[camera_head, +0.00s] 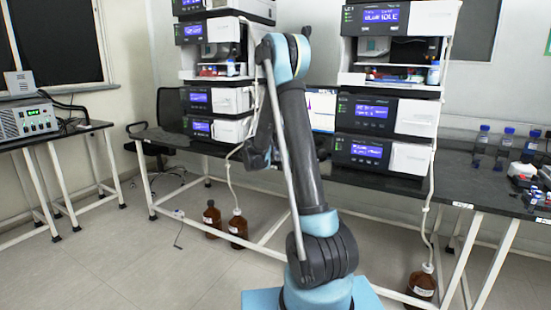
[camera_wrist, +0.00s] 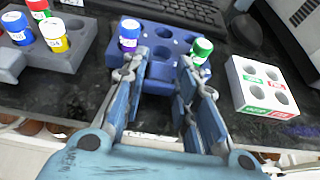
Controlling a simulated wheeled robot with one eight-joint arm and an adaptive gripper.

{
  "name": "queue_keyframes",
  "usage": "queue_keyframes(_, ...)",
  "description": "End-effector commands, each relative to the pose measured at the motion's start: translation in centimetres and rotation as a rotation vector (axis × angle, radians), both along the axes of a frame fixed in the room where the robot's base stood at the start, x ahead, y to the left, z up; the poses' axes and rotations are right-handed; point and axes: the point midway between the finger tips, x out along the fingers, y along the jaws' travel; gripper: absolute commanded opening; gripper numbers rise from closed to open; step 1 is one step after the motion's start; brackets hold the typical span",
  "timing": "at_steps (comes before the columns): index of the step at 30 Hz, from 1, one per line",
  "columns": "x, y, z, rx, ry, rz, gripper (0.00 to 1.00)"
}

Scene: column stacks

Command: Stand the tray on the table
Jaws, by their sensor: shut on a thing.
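In the wrist view, the tray (camera_wrist: 178,30) is a blue block with round holes. A blue-capped vial (camera_wrist: 129,35) stands at its left side and a green-capped vial (camera_wrist: 201,50) at its right. My gripper (camera_wrist: 162,68) reaches in from below, its two fingers shut on the near part of the tray. Whether the tray's underside touches the dark table (camera_wrist: 85,90) cannot be told. In the head view my arm stands in front of the bench, and the tray and fingertips are hidden.
A grey rack (camera_wrist: 68,62) with several capped vials stands left of the tray. A white rack (camera_wrist: 238,92) with empty holes stands right. A keyboard (camera_wrist: 185,10) and a dark mouse (camera_wrist: 246,28) lie behind. Instrument stacks (camera_head: 385,115) crowd the bench in the head view.

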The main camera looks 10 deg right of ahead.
Motion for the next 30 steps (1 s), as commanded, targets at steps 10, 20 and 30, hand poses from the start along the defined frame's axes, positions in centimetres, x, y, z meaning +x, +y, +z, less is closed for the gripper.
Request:
queue_keyframes(10, 0.0, 0.0, -0.4, 0.001, 0.001, 0.000, 0.43)
queue_keyframes(20, 0.0, 0.0, -0.4, 0.001, 0.001, 0.000, 0.47)
queue_keyframes(30, -0.9, 0.7, 1.3, 0.000, 0.000, 0.003, 0.47)
